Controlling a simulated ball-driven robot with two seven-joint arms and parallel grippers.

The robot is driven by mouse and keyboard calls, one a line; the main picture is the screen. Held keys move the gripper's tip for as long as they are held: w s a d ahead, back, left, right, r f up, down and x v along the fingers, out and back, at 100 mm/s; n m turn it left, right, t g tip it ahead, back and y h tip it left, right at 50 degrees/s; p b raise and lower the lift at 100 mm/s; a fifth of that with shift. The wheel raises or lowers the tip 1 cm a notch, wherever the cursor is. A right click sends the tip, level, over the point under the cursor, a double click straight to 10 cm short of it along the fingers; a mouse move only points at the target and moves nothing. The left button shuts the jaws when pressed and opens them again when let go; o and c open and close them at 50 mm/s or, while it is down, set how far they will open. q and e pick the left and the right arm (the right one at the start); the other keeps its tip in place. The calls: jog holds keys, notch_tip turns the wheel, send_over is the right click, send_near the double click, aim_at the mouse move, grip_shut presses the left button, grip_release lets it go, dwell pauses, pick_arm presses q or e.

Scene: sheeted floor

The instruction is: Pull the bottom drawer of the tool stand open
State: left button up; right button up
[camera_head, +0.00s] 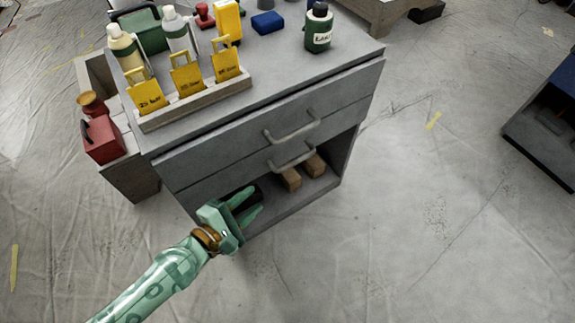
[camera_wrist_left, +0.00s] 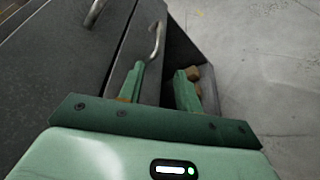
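The grey tool stand (camera_head: 345,60) has two drawers above an open shelf. The bottom drawer (camera_head: 225,180) looks shut, and its bar handle (camera_head: 292,157) is near the middle of its front. The left wrist view shows this handle (camera_wrist_left: 155,42) ahead of the fingers. My left gripper (camera_head: 252,200) is low in front of the stand, left of and below the handle and apart from it. In the left wrist view the gripper (camera_wrist_left: 161,82) has its fingers spread with nothing held between them. My right gripper is not in view.
The top drawer has its own handle (camera_head: 292,127). Brown blocks (camera_head: 302,172) lie on the open shelf. Bottles and a rack of yellow tags (camera_head: 187,76) stand on top.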

pick_arm(q)
send_near(290, 164)
jog(key=w+f, duration=0.1)
jog(key=b+x, duration=0.2)
jog(key=x, duration=0.6)
jog(key=shift+d+f, duration=0.2)
jog(key=shift+d, duration=0.2)
jog(key=shift+w+d, duration=0.2)
jog(key=shift+w, duration=0.15)
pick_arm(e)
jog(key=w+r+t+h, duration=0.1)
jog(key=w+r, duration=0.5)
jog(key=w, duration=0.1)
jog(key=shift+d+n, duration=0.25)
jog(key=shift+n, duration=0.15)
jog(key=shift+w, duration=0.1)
pick_arm(q)
grip_shut()
